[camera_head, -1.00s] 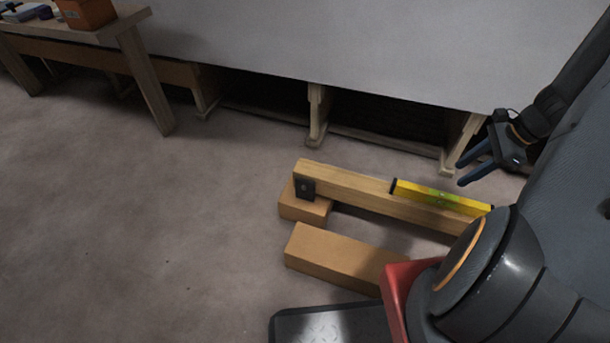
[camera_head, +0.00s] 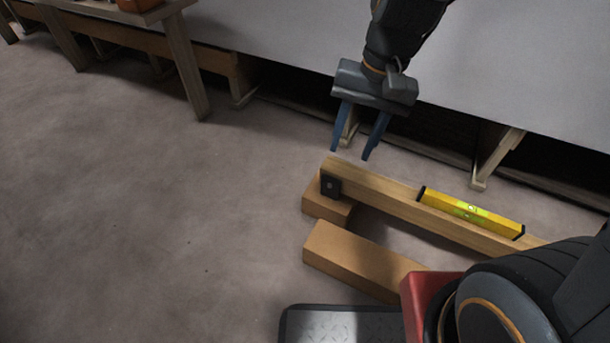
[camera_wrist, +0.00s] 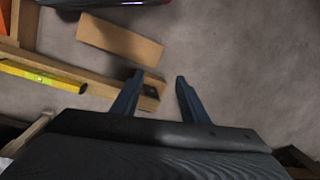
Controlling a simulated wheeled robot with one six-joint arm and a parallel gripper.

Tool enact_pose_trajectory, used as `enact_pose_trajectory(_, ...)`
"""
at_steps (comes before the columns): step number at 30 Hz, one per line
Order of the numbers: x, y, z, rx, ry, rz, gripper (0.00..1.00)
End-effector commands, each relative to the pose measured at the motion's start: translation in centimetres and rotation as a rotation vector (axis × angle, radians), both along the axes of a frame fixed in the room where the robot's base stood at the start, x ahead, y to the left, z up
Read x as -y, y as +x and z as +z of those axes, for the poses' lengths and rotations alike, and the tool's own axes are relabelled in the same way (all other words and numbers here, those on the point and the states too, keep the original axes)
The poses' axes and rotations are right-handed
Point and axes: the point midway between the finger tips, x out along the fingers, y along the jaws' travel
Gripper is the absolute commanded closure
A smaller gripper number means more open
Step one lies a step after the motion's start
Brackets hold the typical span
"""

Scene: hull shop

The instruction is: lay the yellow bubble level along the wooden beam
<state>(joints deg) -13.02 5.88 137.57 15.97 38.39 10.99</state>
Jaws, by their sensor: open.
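The yellow bubble level (camera_head: 470,212) lies lengthwise on top of the wooden beam (camera_head: 385,202), with its black ends in line with the beam. It also shows in the wrist view (camera_wrist: 40,76), on the beam (camera_wrist: 100,88). My gripper (camera_head: 349,156) is open and empty, with its two blue fingers pointing down. It is above and behind the beam's left end, apart from the level. In the wrist view the fingers (camera_wrist: 160,76) are spread with nothing between them. The beam's right end is hidden behind my arm in the head view.
The beam's left end rests on a wooden block (camera_head: 326,208) and has a dark square plate (camera_head: 330,185) on it. Another block (camera_head: 362,262) lies in front. A wooden table (camera_head: 185,65) stands at upper left. A large pale surface on wooden supports (camera_head: 487,165) is behind. Floor at left is clear.

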Motion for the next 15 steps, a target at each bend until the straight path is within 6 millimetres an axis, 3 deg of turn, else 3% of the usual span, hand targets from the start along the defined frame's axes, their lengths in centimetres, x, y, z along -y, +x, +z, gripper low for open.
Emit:
enact_pose_trajectory(1, -1.7, -1.5, 0.7, 0.019, -0.004, 0.093, 0.6)
enact_pose_trajectory(6, -5.5, -6.2, 2.3, 0.076, -0.019, 0.379, 0.6)
enact_pose_trajectory(12, -7.9, -10.6, 3.4, 0.13, -0.028, 0.636, 0.6)
enact_pose_trajectory(15, -8.4, -11.8, 3.7, 0.144, -0.031, 0.702, 0.6)
